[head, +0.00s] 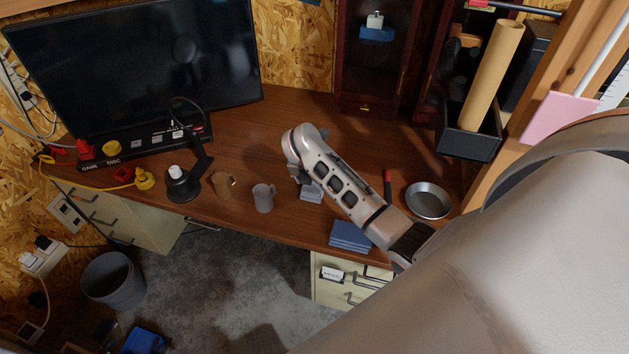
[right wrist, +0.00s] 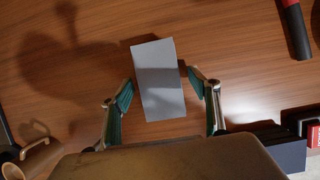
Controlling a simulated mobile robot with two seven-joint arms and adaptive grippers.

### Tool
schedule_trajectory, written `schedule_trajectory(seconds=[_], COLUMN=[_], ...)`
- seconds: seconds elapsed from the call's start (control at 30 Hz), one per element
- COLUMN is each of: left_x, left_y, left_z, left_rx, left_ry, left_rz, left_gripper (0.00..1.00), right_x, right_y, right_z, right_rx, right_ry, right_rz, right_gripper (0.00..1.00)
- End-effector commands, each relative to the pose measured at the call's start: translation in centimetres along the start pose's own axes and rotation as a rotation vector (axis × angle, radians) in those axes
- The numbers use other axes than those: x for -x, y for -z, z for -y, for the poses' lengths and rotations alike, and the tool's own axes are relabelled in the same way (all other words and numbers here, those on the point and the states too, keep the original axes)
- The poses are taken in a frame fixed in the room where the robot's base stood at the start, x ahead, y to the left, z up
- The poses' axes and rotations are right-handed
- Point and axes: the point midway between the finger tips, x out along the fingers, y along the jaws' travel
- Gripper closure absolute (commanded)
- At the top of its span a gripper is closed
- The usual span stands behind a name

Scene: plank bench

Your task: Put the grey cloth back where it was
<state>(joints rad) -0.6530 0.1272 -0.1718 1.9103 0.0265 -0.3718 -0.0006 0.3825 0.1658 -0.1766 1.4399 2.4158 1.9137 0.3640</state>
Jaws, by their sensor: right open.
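The grey cloth (head: 311,194) is a small folded rectangle lying on the brown plank bench (head: 290,130), near its front edge. In the right wrist view the cloth (right wrist: 158,80) lies between the two fingers of my right gripper (right wrist: 161,88). The right gripper is open, with a finger on each side of the cloth and no clear grip on it. In the head view my right gripper (head: 303,176) hangs just above the cloth, and my arm hides part of it. My left gripper is not in view.
A red-and-black tool (head: 388,184) and a metal bowl (head: 428,200) are farther right. A black lamp (head: 183,185) stands left.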

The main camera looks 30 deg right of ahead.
Motion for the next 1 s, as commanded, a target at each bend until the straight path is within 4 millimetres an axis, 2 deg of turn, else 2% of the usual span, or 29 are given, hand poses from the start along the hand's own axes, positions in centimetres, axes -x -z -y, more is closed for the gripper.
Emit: schedule_trajectory(seconds=[0.13,0.23,0.5,0.7,1.0], left_x=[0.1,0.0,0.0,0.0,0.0], left_y=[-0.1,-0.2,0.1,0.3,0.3], left_z=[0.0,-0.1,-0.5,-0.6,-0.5], left_rx=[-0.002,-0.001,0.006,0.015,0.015], left_ry=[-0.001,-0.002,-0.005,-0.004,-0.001], left_rz=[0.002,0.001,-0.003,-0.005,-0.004], left_gripper=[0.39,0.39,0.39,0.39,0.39], right_x=[0.5,1.7,7.2,10.4,12.1], right_y=[0.0,-0.1,-0.1,-0.1,0.0], right_z=[0.0,-0.1,-0.1,0.0,0.0], right_rx=[-0.001,-0.001,-0.002,0.0,-0.001], right_ry=[-0.001,-0.002,-0.003,-0.001,0.0], right_rz=[0.0,0.002,0.002,0.002,-0.001], right_gripper=[0.39,0.39,0.39,0.39,0.39])
